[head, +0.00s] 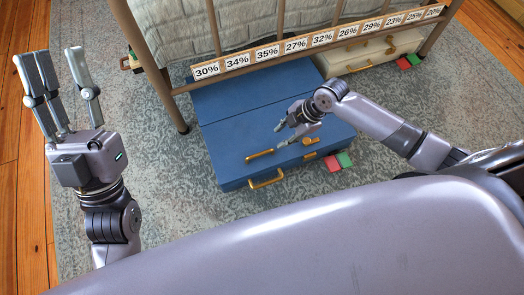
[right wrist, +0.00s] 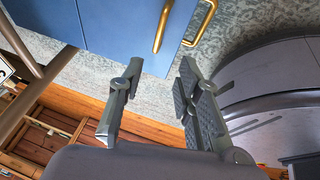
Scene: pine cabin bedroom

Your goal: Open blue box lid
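The blue box (head: 238,130) sits on the rug, its far part under the bed frame rail. Its lid looks shut. A gold handle (head: 260,154) lies on its top near the front edge, and another gold handle (head: 266,180) is on its front face. My right gripper (head: 293,132) is open and empty over the front right part of the box top. In the right wrist view, its fingers (right wrist: 162,66) are apart, with the box (right wrist: 110,25) and a gold handle (right wrist: 162,27) beyond them. My left gripper (head: 52,55) is open and empty, left of the box.
The bed frame rail (head: 300,46) with percentage labels crosses above the box's back. A white box (head: 370,52) with gold handles stands at the back right. Red and green blocks (head: 338,161) lie by the blue box's right front corner. Rug is clear on the left.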

